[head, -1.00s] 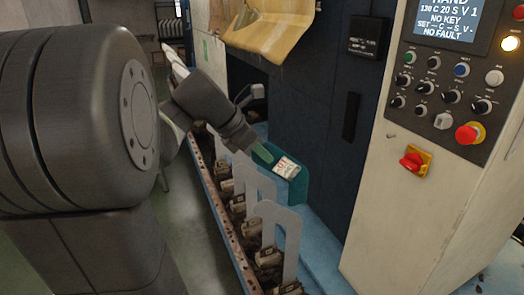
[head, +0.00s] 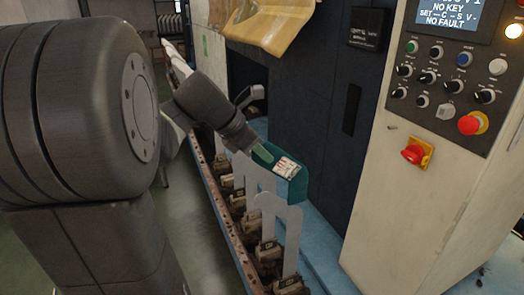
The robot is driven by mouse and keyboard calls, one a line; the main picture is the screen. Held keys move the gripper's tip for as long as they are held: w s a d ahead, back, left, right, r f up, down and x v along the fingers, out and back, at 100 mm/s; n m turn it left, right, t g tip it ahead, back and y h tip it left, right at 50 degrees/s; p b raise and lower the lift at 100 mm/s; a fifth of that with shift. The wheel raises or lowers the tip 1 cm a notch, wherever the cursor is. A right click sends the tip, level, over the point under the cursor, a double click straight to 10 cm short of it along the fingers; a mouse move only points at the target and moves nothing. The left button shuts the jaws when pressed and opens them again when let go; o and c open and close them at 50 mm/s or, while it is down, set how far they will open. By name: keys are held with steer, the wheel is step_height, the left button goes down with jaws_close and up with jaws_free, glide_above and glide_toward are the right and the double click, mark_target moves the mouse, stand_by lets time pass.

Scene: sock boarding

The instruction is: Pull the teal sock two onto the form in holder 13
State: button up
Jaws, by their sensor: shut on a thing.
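The teal sock (head: 299,187) hangs at my gripper, with a white and red label (head: 286,166) on its upper side. My gripper (head: 263,154) is shut on the near left edge of the sock. Pale flat forms (head: 291,240) stand upright in a row of holders (head: 268,250) along the rail. The sock is just above and behind the nearer forms in the picture; I cannot tell whether it touches one. The holder numbers are too small to read, so I cannot pick out holder 13.
A rust-brown rail (head: 227,225) runs along the left of the holders. A blue ledge (head: 325,250) lies on their right. The dark machine front (head: 310,100) and cream control cabinet (head: 400,190) rise beyond it. A tan chute (head: 268,25) hangs above.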

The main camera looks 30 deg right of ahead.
mark_target(262, 199)
steer(key=shift+f+b, duration=4.35)
steer(key=shift+f, duration=3.1)
steer(key=o, duration=0.8)
steer(key=shift+r, duration=0.1)
steer(key=shift+o, duration=0.2)
steer(key=s+v, duration=0.1)
steer(key=v, duration=1.2)
steer(key=shift+w+a+r+p, duration=0.25)
steer(key=shift+w+r+p, duration=0.05)
steer(key=shift+w, duration=0.25)
steer(key=shift+f, duration=0.1)
